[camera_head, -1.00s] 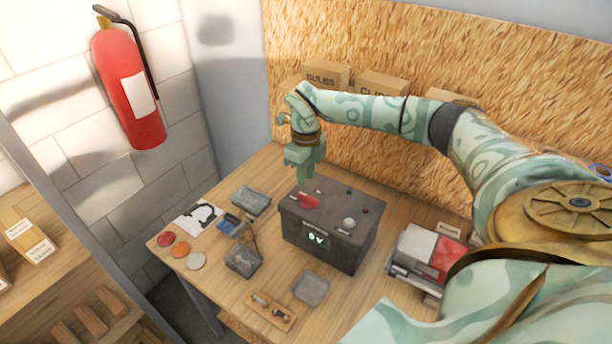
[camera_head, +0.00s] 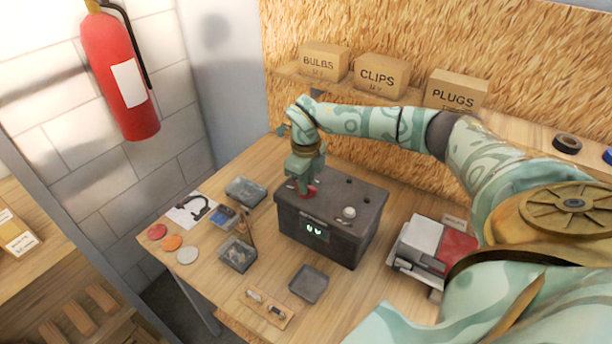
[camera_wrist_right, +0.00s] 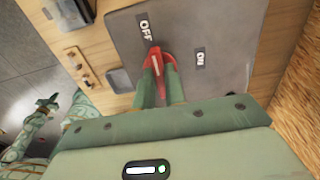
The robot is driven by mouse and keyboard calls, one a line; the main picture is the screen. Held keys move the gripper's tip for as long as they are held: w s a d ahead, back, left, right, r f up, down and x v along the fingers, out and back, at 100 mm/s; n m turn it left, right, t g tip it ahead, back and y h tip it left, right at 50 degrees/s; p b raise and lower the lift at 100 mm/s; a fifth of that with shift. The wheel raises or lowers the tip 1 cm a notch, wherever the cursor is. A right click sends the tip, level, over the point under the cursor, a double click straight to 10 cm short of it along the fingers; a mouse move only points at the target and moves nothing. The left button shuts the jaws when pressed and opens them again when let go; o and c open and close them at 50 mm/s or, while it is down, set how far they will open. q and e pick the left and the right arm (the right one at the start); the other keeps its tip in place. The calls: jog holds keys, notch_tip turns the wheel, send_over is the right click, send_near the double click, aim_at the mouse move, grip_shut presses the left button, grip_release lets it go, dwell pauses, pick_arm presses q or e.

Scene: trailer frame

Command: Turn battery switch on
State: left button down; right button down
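The dark grey battery box (camera_head: 352,240) stands on the workbench, with a lit display on its front that reads about "0V". Its red switch (camera_head: 308,191) is on the top at the left; in the right wrist view the red handle (camera_wrist_right: 155,52) points toward the OFF label (camera_wrist_right: 146,30), with the ON label (camera_wrist_right: 201,58) to its right. My right gripper (camera_head: 305,180) is down at the switch, its two fingers (camera_wrist_right: 160,80) on either side of the red handle. Whether they press on it is unclear. My left gripper is outside the head view; what may be it shows small in the wrist view (camera_wrist_right: 45,105).
Small trays (camera_head: 237,256), coloured discs (camera_head: 173,243) and a fuse board (camera_head: 266,306) lie left and front of the box. A red and white case (camera_head: 420,243) stands at its right. Cartons (camera_head: 381,76) sit on the shelf behind. A fire extinguisher (camera_head: 118,80) hangs at left.

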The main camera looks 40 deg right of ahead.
jog(key=shift+r, duration=0.1)
dwell(0.3)
jog(key=m+p, duration=0.1)
jog(key=m, duration=0.1)
jog(key=shift+r+m, duration=0.1)
jog(key=shift+m, duration=0.2)
jog(key=shift+w+m+p, duration=0.1)
jog(key=shift+m+p, duration=0.3)
jog(key=shift+m, duration=0.9)
